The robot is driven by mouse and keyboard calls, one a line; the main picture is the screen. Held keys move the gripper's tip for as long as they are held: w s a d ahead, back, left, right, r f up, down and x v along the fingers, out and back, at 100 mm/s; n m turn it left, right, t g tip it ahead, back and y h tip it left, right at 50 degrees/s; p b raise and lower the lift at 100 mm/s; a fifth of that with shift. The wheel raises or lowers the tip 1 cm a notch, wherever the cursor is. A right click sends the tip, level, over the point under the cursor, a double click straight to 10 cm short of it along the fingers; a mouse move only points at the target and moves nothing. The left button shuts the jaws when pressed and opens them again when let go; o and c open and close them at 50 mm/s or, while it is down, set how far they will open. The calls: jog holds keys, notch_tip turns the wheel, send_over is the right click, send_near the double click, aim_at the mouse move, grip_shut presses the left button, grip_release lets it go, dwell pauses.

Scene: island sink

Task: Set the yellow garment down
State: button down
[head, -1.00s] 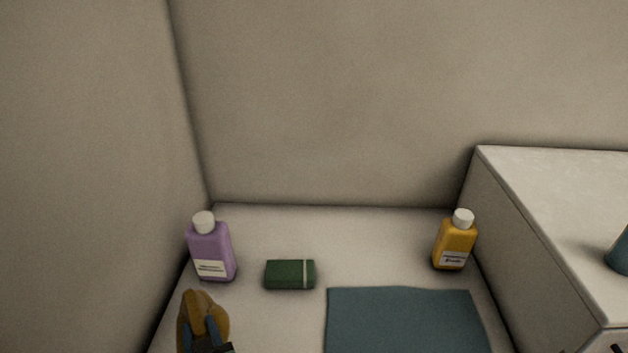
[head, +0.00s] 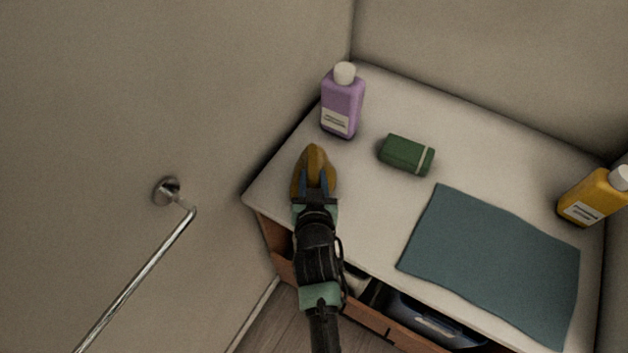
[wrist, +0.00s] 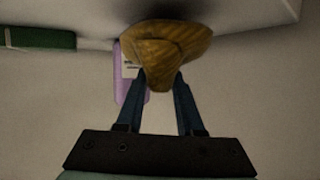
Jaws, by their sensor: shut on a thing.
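The yellow garment (head: 314,165) is a small, brownish-yellow folded bundle. My gripper (head: 314,188) is shut on it, with the blue fingers pinching its near end. Both are over the left front part of the pale counter (head: 365,205), in front of the purple bottle (head: 342,105). I cannot tell whether the bundle touches the counter. In the wrist view the garment (wrist: 180,45) is between the fingertips of my gripper (wrist: 160,82), which hide part of it.
A green block (head: 406,154) lies right of the garment. A blue-grey cloth (head: 495,260) covers the front right, near a yellow bottle (head: 592,198). A wall is close on the left, with a metal rail (head: 140,275). Bare counter lies between gripper and cloth.

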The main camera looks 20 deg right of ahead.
jog(key=shift+f, duration=1)
jog(key=shift+f, duration=0.15)
jog(key=c, duration=0.5)
grip_release()
jog(key=shift+c, duration=0.2)
